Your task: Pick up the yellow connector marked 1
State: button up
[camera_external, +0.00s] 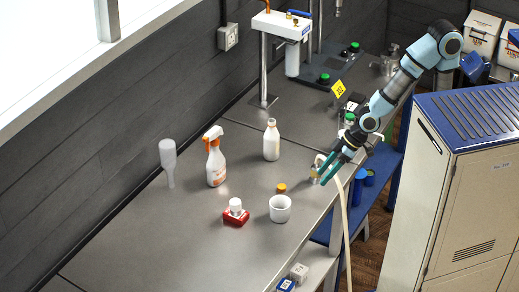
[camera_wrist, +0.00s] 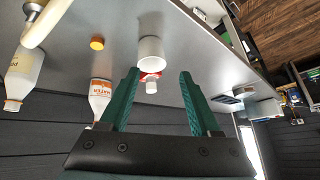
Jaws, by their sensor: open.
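My gripper (camera_external: 326,170) has two teal fingers, apart, over the right front edge of the grey worktop. It also shows in the wrist view (camera_wrist: 159,72), with nothing held between the fingers. A small yellow-orange round piece (camera_external: 281,187) lies on the worktop left of the gripper; it also shows in the wrist view (camera_wrist: 97,43), left of the fingers and apart from them. A small brass-coloured fitting (camera_external: 314,175) is close beside the fingertips, near a cream hose (camera_external: 345,215). I cannot read a 1 on either piece, so I cannot tell which is the connector.
A white cup (camera_external: 280,210) stands just in front of the yellow-orange piece. A red item with a white cap (camera_external: 236,215), a spray bottle (camera_external: 216,160) and a white bottle (camera_external: 272,140) stand further left and back. The hose hangs over the worktop edge. A beige cabinet (camera_external: 478,205) stands right.

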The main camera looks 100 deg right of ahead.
jog(key=w+d+f+m+t+h+b, duration=0.3)
jog(key=w+d+m+t+h+b, duration=0.15)
jog(key=b, duration=0.55)
jog(key=s+d+f+m+g+h+b, duration=0.5)
jog(key=s+d+h+b, duration=0.15)
jog(key=s+b, duration=0.4)
jog(key=shift+h, duration=0.4)
jog(key=b+x, duration=0.1)
jog(key=x, duration=0.9)
jog(key=shift+s+d+f, duration=0.1)
jog(key=shift+s, duration=0.1)
jog(key=shift+c, duration=0.4)
jog(key=shift+f, duration=0.1)
grip_shut()
